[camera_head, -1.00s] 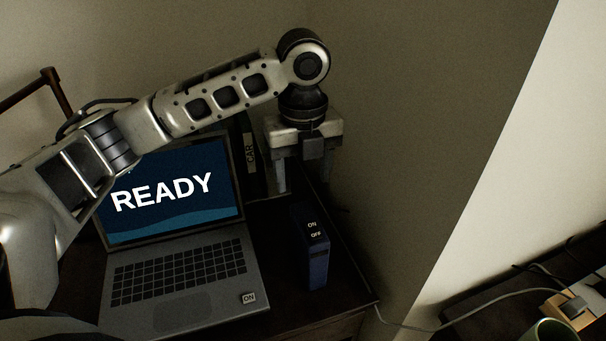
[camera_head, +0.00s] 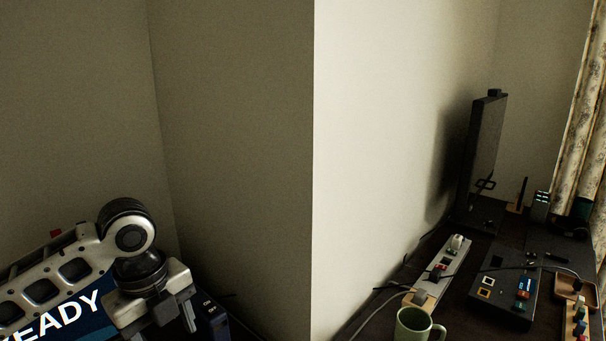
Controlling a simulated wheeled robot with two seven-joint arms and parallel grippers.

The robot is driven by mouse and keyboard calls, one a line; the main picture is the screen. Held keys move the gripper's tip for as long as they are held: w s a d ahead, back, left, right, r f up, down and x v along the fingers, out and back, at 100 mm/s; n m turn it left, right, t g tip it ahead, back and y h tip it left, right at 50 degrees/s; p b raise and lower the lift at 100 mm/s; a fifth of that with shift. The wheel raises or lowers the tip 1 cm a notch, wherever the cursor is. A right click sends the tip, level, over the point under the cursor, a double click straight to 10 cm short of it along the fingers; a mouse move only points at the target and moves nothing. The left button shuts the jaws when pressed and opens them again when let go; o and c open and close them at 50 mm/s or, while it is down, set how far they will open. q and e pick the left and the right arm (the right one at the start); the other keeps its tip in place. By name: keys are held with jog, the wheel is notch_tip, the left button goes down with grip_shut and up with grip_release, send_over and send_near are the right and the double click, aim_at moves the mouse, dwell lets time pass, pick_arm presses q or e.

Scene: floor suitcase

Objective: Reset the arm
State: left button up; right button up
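My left arm comes in at the lower left. Its gripper (camera_head: 160,325) points down with its two fingers apart and nothing seen between them; the fingertips are close to the bottom edge of the picture. It stands in front of the right side of the laptop screen (camera_head: 85,312), which reads "READY" and is partly covered by my arm and cut off by the frame. A dark blue box (camera_head: 212,318) marked ON and OFF is just right of the gripper, partly hidden. My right gripper is not in view.
A pale wall corner (camera_head: 313,170) juts out in the middle. To the right, a dark desk holds a green mug (camera_head: 413,325), a power strip (camera_head: 440,270), a dark panel with coloured switches (camera_head: 506,292), a monitor (camera_head: 485,155) and a wooden tray (camera_head: 575,289).

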pick_arm(q)
jog(key=s+d+f+n+t+h, duration=0.2)
jog(key=d+f+n+t+h, duration=0.35)
jog(key=d+f+n, duration=0.85)
jog(key=s+a+f+n+t+y, duration=0.3)
jog(key=s+a+f+n+t, duration=0.1)
jog(key=s+a+f+n, duration=0.3)
jog(key=s+f+n, duration=0.1)
jog(key=s+n, duration=0.1)
jog(key=s, duration=0.1)
jog(key=shift+s+a+f, duration=0.25)
jog(key=shift+s+a, duration=0.1)
jog(key=shift+s, duration=0.05)
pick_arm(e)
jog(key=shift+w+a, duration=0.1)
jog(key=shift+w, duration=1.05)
